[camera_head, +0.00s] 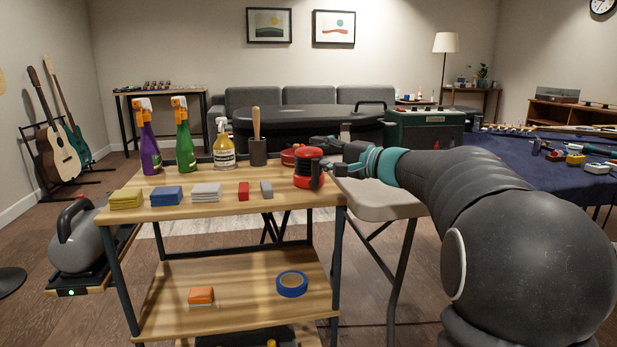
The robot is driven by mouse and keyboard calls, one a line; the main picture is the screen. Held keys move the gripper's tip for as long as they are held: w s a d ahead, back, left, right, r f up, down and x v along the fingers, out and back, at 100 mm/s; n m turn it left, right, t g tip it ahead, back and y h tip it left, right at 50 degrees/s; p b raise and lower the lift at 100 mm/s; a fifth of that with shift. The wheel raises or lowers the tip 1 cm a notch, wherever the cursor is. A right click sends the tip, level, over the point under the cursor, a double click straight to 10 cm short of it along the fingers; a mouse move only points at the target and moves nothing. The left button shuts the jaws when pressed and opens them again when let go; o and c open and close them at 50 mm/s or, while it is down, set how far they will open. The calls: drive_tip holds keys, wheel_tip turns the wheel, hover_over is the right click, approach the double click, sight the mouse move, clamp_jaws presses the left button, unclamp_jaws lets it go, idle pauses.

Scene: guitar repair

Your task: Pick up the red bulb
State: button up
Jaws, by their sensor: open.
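A rounded red object (303,181) with dark parts stands at the right end of the wooden workbench top. It may be the red bulb, but I cannot tell for sure. Another low red shape (288,157) shows just behind it, partly hidden. My gripper (318,160) reaches in from the right, with its dark fingers open and pointing left at the rounded red object. One finger overlaps the red object in the picture. I cannot tell whether they touch.
On the wooden workbench (225,205) are a purple bottle (149,148), green bottle (185,150), yellow bottle (223,150), and dark cup (258,152) with a wooden handle. Several small blocks line the front.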

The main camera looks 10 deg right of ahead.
sight(301, 151)
drive_tip(key=shift+s+a+x, duration=0.15)
drive_tip(key=shift+x, duration=1.2)
drive_tip(key=shift+s+a+x, duration=0.15)
drive_tip(key=shift+a+x, duration=0.05)
drive_tip(key=shift+x, duration=1.1)
drive_tip(key=shift+f, duration=0.15)
clamp_jaws()
